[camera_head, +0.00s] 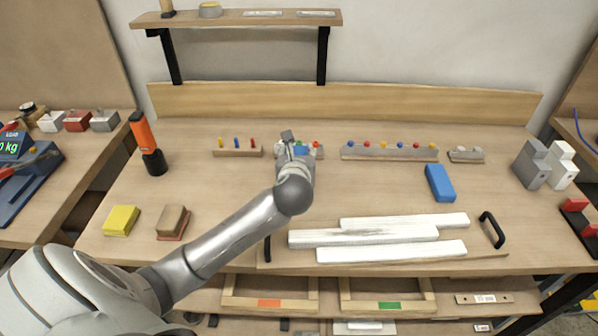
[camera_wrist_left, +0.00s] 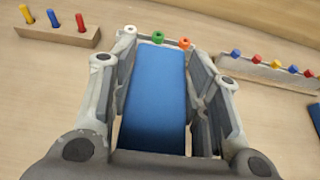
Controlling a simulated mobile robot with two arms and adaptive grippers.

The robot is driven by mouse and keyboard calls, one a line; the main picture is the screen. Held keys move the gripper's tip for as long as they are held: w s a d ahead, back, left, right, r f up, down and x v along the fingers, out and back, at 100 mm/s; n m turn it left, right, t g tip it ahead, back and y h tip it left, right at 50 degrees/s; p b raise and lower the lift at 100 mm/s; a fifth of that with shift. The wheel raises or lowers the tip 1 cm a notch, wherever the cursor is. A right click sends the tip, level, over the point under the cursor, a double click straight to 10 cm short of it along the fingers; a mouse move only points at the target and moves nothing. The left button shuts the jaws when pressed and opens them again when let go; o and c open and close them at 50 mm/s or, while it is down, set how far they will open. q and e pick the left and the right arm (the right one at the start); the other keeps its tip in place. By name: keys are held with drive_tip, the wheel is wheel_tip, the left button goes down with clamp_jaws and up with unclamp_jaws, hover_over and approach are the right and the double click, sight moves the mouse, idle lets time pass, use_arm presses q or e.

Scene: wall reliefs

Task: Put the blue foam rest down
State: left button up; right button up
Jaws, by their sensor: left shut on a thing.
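A blue foam rest (camera_wrist_left: 155,98) is between the fingers of my left gripper (camera_wrist_left: 160,85), which is shut on it in the left wrist view. In the head view my left gripper (camera_head: 297,148) is over the back middle of the workbench (camera_head: 200,180), and only a bit of the held blue block (camera_head: 301,150) shows past it. I cannot tell whether the held rest touches the bench. A second blue block (camera_head: 440,183) lies on the bench at the right. My right gripper is not in view.
Racks with coloured pegs stand along the back, at left (camera_head: 238,152) and right (camera_head: 390,152). White mouldings (camera_head: 380,235) lie on a tray at the front. A yellow sponge (camera_head: 121,220) and an orange-and-black tool (camera_head: 147,142) are at left. The bench left of centre is clear.

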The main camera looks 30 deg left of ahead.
use_arm(q)
drive_tip(key=w+f, duration=0.1)
drive_tip(key=a+f, duration=0.1)
drive_tip(key=f, duration=0.1)
drive_tip(key=w+f, duration=0.1)
drive_tip(key=shift+w+a+f, duration=0.15)
drive_tip(key=shift+w+a, duration=0.15)
drive_tip(key=shift+a, duration=0.05)
drive_tip(key=shift+w+a+f, duration=0.1)
drive_tip(key=shift+w+f, duration=0.05)
drive_tip(key=shift+f, duration=0.05)
drive_tip(key=shift+w+a+f, duration=0.1)
drive_tip(key=shift+w+f, duration=0.05)
drive_tip(key=shift+f, duration=0.1)
wheel_tip(320, 180, down, 2)
drive_tip(key=shift+f, duration=0.2)
drive_tip(key=shift+w+f, duration=0.1)
drive_tip(key=shift+f, duration=0.25)
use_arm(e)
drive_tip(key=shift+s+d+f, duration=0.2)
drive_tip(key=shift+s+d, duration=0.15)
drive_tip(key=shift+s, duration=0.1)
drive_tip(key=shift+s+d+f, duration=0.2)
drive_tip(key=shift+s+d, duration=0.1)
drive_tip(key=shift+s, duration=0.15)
use_arm(q)
drive_tip(key=shift+f, duration=0.1)
